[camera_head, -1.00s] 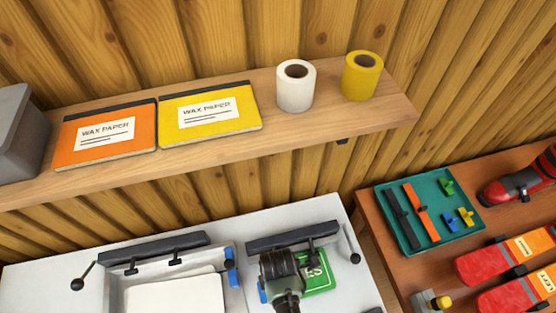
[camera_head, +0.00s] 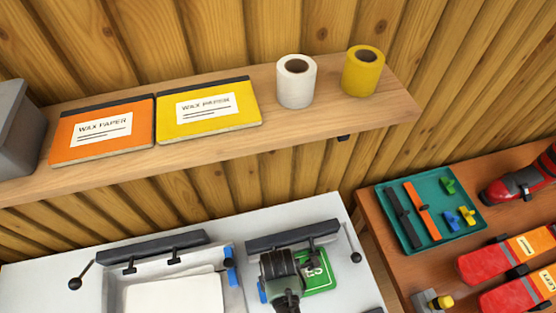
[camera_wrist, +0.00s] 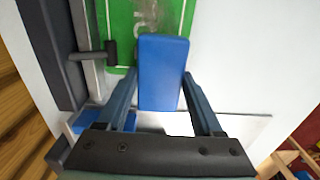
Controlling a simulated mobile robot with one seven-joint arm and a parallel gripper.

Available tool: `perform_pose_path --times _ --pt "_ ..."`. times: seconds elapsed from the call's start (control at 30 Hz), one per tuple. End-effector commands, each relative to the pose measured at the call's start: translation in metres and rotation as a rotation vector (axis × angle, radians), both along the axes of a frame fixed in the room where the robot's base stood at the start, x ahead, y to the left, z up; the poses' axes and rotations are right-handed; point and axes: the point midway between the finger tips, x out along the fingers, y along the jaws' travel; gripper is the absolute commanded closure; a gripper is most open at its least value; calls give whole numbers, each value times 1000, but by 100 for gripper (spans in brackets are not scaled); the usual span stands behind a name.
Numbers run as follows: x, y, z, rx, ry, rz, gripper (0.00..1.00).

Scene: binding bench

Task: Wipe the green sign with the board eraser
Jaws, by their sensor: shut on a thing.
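The green sign (camera_wrist: 121,24) lies on the white bench at the top of the wrist view, with a white line and a grey-brown smudge on it. In the head view the sign (camera_head: 320,272) is partly covered by my arm, and some white lettering shows. My gripper (camera_wrist: 160,88) is shut on the blue board eraser (camera_wrist: 163,60), a finger on each side. The eraser's far end overlaps the sign in the wrist view; I cannot tell whether it touches. The head view hides the eraser and fingers behind my wrist.
A dark clamp bar (camera_head: 292,236) runs along the sign's back edge. A second clamp (camera_head: 155,252) holds white sheets at left. Above is a shelf (camera_head: 335,120) with pads and two rolls. A teal tray (camera_head: 408,240) and red tools are on the right table.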

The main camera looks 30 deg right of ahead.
Motion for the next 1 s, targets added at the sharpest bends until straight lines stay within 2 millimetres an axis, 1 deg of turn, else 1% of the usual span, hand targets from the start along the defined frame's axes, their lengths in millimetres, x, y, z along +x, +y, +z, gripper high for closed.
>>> perform_pose_path --times 0.7,0.83,1.0 --pt "0 0 -15 0 -1 0 77" --pt "0 -1 -15 0 -1 0 77" --pt "-3 -11 -14 0 -1 -2 77"
